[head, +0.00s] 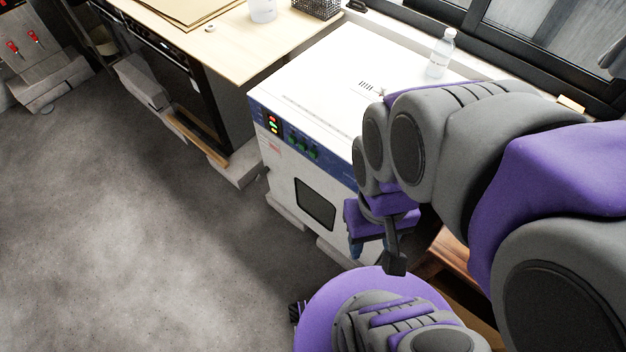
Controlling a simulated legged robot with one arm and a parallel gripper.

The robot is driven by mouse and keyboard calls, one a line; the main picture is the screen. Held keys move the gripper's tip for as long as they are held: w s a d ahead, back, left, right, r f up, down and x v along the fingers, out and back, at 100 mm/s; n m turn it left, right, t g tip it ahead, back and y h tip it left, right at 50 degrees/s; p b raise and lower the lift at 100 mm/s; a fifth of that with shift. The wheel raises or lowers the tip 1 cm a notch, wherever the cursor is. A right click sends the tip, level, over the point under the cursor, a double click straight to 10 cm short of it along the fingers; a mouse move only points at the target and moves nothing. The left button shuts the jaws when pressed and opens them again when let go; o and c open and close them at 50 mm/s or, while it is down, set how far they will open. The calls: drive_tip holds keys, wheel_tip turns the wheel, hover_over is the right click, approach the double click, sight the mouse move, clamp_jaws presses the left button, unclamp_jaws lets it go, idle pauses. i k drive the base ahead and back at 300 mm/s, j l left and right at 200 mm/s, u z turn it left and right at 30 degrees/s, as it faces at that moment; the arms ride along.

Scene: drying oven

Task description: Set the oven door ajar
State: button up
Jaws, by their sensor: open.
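The drying oven (335,90) is a white box with a blue control panel along the top of its front. Its white door (285,182) has a small dark window (315,204) and looks flush with the front, as far as it shows. My gripper (376,254) is open in front of the right side of the oven door. My arm and gripper cover the door's right part, so I see no handle. I cannot tell whether a finger touches the door.
A wooden-topped bench (215,50) stands left of the oven. A brown wooden piece (450,252) is at the lower right. The grey floor (150,240) at left is free.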

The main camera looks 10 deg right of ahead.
sight(315, 197)
drive_tip(key=i+j, duration=0.2)
drive_tip(key=j, duration=0.15)
drive_tip(key=i+j, duration=0.15)
drive_tip(key=j, duration=0.25)
drive_tip(key=i+j, duration=0.2)
drive_tip(key=j, duration=0.15)
drive_tip(key=i+j, duration=0.2)
drive_tip(key=j, duration=0.2)
drive_tip(key=i+j, duration=0.15)
drive_tip(key=j, duration=0.2)
drive_tip(key=i+j, duration=0.2)
drive_tip(key=j, duration=0.2)
drive_tip(key=i+j+z, duration=0.1)
drive_tip(key=j, duration=0.25)
drive_tip(key=i, duration=0.1)
